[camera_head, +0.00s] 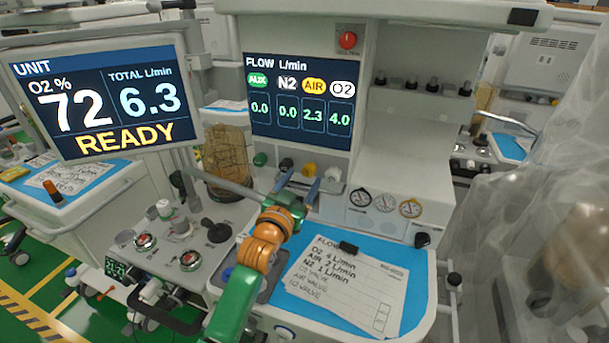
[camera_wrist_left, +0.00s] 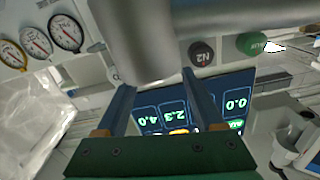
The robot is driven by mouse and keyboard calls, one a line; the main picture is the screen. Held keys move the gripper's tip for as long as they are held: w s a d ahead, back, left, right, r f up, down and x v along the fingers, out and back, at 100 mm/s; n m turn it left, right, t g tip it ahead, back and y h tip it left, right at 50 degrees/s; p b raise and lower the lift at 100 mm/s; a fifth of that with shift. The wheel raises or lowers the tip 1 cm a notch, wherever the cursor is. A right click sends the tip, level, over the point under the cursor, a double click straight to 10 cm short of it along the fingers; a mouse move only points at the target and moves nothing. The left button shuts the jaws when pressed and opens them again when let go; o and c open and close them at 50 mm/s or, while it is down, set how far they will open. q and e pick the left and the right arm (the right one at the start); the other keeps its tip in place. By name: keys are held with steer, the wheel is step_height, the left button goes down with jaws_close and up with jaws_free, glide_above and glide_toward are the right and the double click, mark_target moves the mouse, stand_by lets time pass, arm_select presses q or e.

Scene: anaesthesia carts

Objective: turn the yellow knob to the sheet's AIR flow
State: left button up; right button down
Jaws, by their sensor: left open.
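The yellow knob (camera_head: 309,169) is in the row of knobs under the flow display (camera_head: 300,137). The display reads AUX 0.0, N2 0.0, AIR 2.3 and O2 4.0. The sheet (camera_head: 345,285) on the blue mat lists O2 4, AIR 2 and N2 1 L/min. My left gripper (camera_head: 298,179) is open, its two blue fingers reaching towards the yellow knob from the front. Whether they straddle it is unclear. In the left wrist view the fingers (camera_wrist_left: 158,88) are apart, and a large grey cylinder covers the space where the yellow knob would show. My right gripper is out of view.
The black N2 knob (camera_wrist_left: 202,53) and green AUX knob (camera_wrist_left: 252,43) sit beside the yellow one; a white knob (camera_head: 333,174) is on its other side. Three gauges (camera_head: 385,203) are to the right. A monitor (camera_head: 100,105) reading READY stands at left.

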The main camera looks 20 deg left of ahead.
arm_select(q)
steer(key=shift+w+f, duration=0.2)
steer(key=shift+w, duration=0.45)
steer(key=shift+w+f, duration=0.15)
steer(key=shift+w, duration=0.45)
steer(key=shift+s+r, duration=0.1)
steer(key=shift+s, duration=0.2)
steer(key=shift+c, duration=1)
jaws_close()
steer(key=shift+r+m+p, duration=0.25)
steer(key=shift+m+p, duration=0.3)
steer(key=shift+m, duration=0.05)
steer(key=shift+f+m, duration=0.1)
steer(key=shift+m, duration=0.5)
steer(key=shift+f, duration=0.1)
jaws_free()
steer(key=shift+o, duration=1)
